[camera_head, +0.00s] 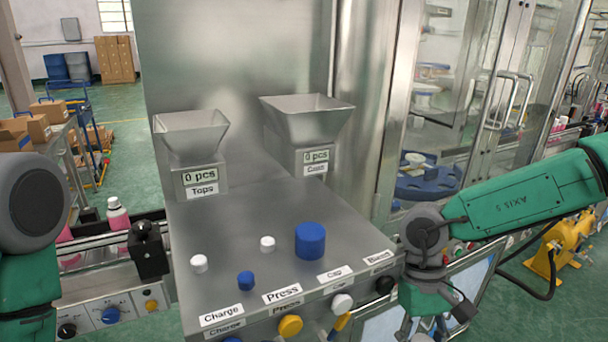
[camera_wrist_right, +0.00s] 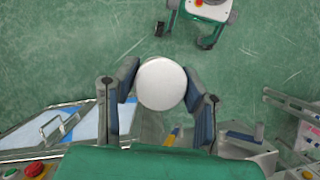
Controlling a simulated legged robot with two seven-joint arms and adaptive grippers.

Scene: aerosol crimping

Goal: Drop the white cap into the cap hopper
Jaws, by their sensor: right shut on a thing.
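The white cap (camera_wrist_right: 162,84) shows as a round white disc between the two fingers of my right gripper (camera_wrist_right: 160,100) in the wrist view. The fingers are shut on it, with floor seen beyond. In the head view my right gripper (camera_head: 428,328) hangs at the bottom edge, right of the panel, partly cut off; the cap is not clear there. Two steel hoppers stand behind the panel. The left hopper (camera_head: 190,130) is labelled "Tops" and reads "0 pcs". The right hopper (camera_head: 305,118) also reads "0 pcs"; its label is hard to read. My left gripper is out of view.
The sloped steel panel (camera_head: 345,258) holds a large blue cylinder (camera_head: 310,240), a small blue piece (camera_head: 246,281) and small white pieces (camera_head: 199,263). Labelled buttons, including a yellow one (camera_head: 290,325), line its front. A glass-doored cabinet (camera_head: 450,100) stands right of the hoppers.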

